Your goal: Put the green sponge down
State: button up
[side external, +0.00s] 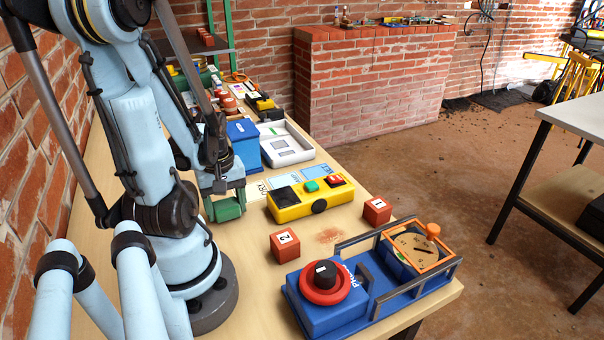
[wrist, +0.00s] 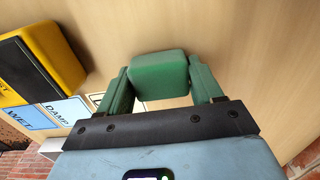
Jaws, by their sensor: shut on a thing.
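The green sponge (side external: 229,209) is a small block between the fingers of my gripper (side external: 226,198) in the side view, low over the wooden table (side external: 250,270). In the wrist view the sponge (wrist: 160,75) sits between the two green fingers of my gripper (wrist: 160,84), which are shut on it from both sides. I cannot tell whether its underside touches the table. Bare table lies around it.
A yellow button box (side external: 310,199) stands right of my gripper, near the WET, DAMP and DRY cards (wrist: 62,113). Red numbered cubes (side external: 285,245) (side external: 377,210) and a blue device (side external: 330,310) with a red knob stand in front. A blue box (side external: 243,145) and white tray (side external: 285,145) stand behind.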

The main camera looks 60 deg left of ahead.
aim_at(225, 203)
jog(key=shift+f, duration=0.25)
jog(key=shift+f, duration=0.2)
jog(key=o, duration=1)
jog(key=shift+r, duration=0.1)
jog(key=shift+r, duration=6)
jog(key=w+d+m+t, duration=0.2)
jog(key=w+d+m, duration=0.3)
jog(key=w+m, duration=0.1)
jog(key=w+d+r+m+t, duration=0.1)
jog(key=w+d+m+t, duration=0.1)
jog(key=w+d+m, duration=0.4)
jog(key=w+d+r+m+t, duration=0.1)
jog(key=w+d+m+t, duration=0.2)
jog(key=w+d+m, duration=0.3)
jog(key=shift+w+d, duration=0.1)
jog(key=shift+d, duration=0.1)
